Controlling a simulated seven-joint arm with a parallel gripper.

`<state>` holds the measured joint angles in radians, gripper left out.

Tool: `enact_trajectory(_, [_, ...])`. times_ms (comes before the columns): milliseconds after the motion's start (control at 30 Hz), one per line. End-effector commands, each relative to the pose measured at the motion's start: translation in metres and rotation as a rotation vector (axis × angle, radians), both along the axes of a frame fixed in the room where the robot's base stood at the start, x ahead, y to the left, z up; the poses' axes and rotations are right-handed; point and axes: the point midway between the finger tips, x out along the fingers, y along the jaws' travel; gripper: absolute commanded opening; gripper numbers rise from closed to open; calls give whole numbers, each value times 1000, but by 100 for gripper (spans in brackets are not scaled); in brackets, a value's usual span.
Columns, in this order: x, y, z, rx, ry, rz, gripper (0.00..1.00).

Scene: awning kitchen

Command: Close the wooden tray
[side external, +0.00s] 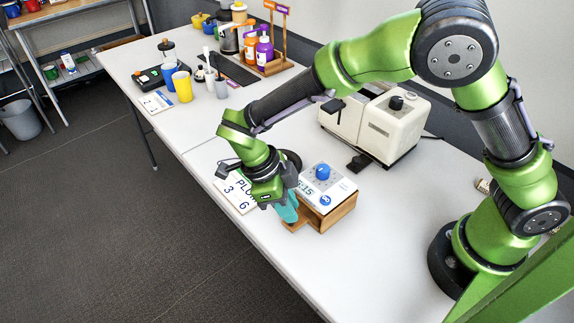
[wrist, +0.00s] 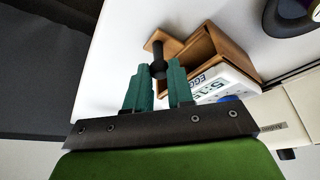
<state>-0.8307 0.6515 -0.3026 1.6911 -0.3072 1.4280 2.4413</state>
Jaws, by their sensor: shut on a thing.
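The wooden box (side external: 337,214) stands on the white table under a timer reading "5:15". Its wooden tray (side external: 293,226) sticks out toward my gripper, so it is partly open. The wrist view shows the tray's front panel (wrist: 159,41) apart from the box body (wrist: 222,52).
The timer (side external: 326,185) with a blue knob sits on top of the box. A cream appliance (side external: 375,128) stands behind it. A printed card (side external: 236,190) lies left of my gripper, near the table edge. Cups and bottles stand at the far end.

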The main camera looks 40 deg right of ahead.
Motion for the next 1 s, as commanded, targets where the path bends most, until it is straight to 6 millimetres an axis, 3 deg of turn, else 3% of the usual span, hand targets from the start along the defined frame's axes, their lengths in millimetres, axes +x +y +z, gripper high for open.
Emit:
enact_trajectory(267, [1, -6, 1, -9, 1, -7, 0])
enact_trajectory(300, [1, -7, 1, -10, 1, -7, 25])
enact_trajectory(467, [1, -7, 1, -10, 0, -5, 47])
enact_trajectory(767, [3, -4, 0, -11, -4, -3, 47])
enact_trajectory(1000, [3, 30, 0, -7, -3, 0, 47])
